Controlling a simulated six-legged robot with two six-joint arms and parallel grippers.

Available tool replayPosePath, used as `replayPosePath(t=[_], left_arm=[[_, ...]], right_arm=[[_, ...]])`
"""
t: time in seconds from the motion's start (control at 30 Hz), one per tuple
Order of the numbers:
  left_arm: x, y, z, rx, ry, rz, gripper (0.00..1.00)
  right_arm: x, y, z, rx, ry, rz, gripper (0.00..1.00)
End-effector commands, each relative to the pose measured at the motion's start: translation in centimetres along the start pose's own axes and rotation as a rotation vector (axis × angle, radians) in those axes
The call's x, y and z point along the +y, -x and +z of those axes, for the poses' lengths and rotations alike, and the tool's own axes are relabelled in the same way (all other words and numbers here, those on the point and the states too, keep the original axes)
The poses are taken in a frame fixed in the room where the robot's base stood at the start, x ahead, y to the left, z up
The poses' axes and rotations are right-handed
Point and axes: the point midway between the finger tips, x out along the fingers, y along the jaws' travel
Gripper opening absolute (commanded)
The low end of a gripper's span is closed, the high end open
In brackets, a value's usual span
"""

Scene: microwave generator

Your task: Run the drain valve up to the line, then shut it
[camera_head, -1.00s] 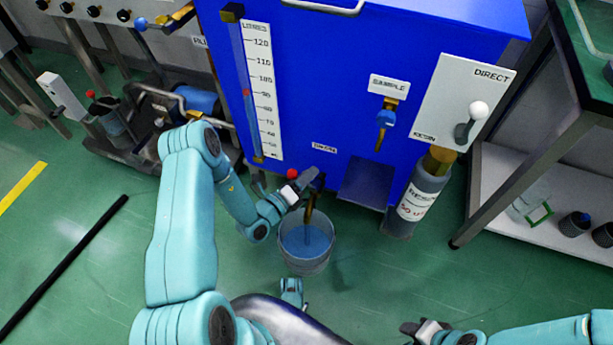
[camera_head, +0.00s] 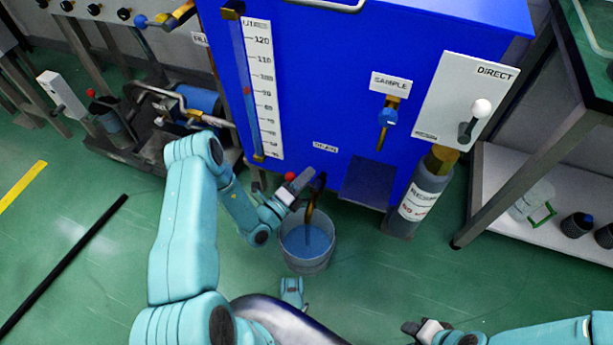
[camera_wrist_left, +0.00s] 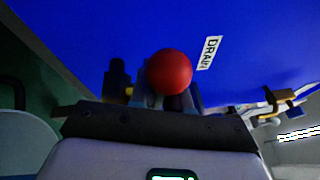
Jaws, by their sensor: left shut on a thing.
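The drain valve's red ball knob (camera_head: 290,177) is at the lower front of the blue tank, by the DRAIN label (camera_head: 325,147). My left gripper (camera_head: 298,184) is shut on the drain valve handle. In the left wrist view the red knob (camera_wrist_left: 170,72) sits between the fingers. The brass drain spout (camera_head: 311,205) points down over a grey bucket (camera_head: 304,266) holding blue liquid (camera_head: 306,239). A fill line inside the bucket cannot be made out. My right gripper (camera_head: 424,329) is at the bottom right, away from the valve; its jaw state is unclear.
The tank's level scale (camera_head: 263,90) has a red mark beside it near 90. The SAMPLE tap (camera_head: 387,116) and the DIRECT lever panel (camera_head: 467,100) are to the right. A resin bottle (camera_head: 424,196) stands below the panel. Green floor in front is mostly clear.

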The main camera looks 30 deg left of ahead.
Motion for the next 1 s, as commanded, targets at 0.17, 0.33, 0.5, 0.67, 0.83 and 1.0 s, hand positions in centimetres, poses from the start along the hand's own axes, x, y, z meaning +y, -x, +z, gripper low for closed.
replayPosePath(t=[0.17, 0.33, 0.5, 0.67, 0.83, 1.0], left_arm=[[0.56, 0.13, -0.07, -0.021, 0.1, -0.033, 0.0], [0.75, 0.18, -0.06, -0.035, 0.165, -0.055, 0.0], [0.84, 0.2, -0.05, -0.043, 0.199, -0.067, 0.0], [0.86, 0.22, -0.04, -0.045, 0.21, -0.07, 0.0], [0.87, 0.23, -0.04, -0.045, 0.212, -0.07, 0.0], [0.88, 0.23, -0.05, -0.046, 0.212, -0.069, 0.36]], right_arm=[[0.14, -0.43, -0.24, 0.008, 0.002, 0.0, 0.43], [0.2, -0.63, -0.39, 0.014, 0.003, -0.001, 0.43], [0.23, -0.72, -0.48, 0.017, 0.004, -0.001, 0.43], [0.23, -0.73, -0.51, 0.018, 0.004, -0.001, 0.43], [0.23, -0.73, -0.52, 0.018, 0.004, -0.001, 0.43], [0.23, -0.74, -0.51, 0.018, 0.004, -0.001, 0.43]])
